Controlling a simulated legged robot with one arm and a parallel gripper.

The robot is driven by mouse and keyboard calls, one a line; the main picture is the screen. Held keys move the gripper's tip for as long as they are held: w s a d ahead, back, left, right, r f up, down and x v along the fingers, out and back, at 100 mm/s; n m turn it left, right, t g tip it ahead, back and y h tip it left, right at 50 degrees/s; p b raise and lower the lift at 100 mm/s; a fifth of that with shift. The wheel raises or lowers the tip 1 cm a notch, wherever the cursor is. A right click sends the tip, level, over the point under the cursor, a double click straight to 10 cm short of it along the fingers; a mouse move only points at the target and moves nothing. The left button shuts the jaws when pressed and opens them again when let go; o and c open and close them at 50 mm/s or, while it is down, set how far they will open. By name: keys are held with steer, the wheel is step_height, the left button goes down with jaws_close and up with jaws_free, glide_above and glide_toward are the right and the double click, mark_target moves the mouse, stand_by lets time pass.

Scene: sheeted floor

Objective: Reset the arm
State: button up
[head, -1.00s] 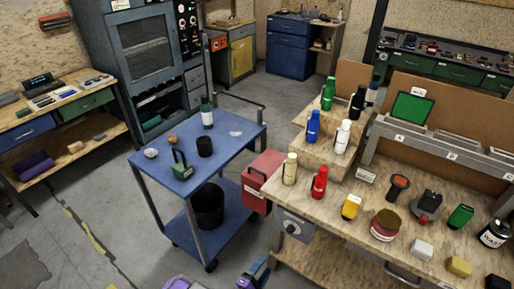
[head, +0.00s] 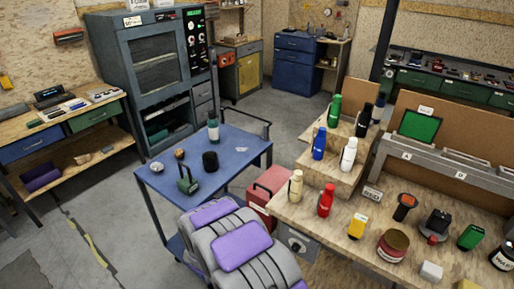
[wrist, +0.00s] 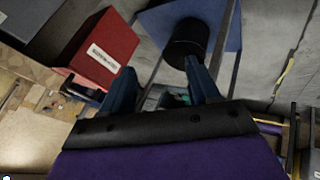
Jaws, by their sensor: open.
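My gripper (wrist: 159,80) shows in the wrist view with its two blue fingers spread apart and nothing between them. Beyond the fingers are a red box (wrist: 107,50) and a black bin (wrist: 187,32). In the head view my grey and purple arm (head: 240,250) rises from the bottom edge, in front of the blue cart. My gripper cannot be made out in the head view.
A blue cart (head: 232,167) bears a dark cup (head: 210,161), a green object and a bottle (head: 213,128). A red box (head: 269,184) stands between it and a wooden bench (head: 330,222) with several bottles and jars. Open floor (head: 110,205) lies at left.

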step_height(320, 180, up, 13)
steer(key=s+m+g+y, duration=0.2)
steer(key=s+y, duration=0.1)
steer(key=y, duration=0.1)
steer(key=s+d+r+g, duration=0.3)
steer(key=s+d+r, duration=0.2)
steer(key=s+r, duration=0.3)
steer(key=s+d+r+m+g+h, duration=0.1)
steer(key=s+d+r, duration=0.4)
steer(key=s+d, duration=0.5)
steer(key=s+d+r+m+g+h, duration=0.1)
steer(key=s+d+r+m+g, duration=0.2)
steer(key=s+d+r, duration=0.3)
steer(key=s+d+m, duration=0.1)
steer(key=s+d, duration=0.3)
steer(key=s, duration=0.6)
steer(key=shift+s+r+m+h, duration=0.15)
steer(key=shift+r+m+h, duration=0.05)
steer(key=shift+m+h, duration=0.2)
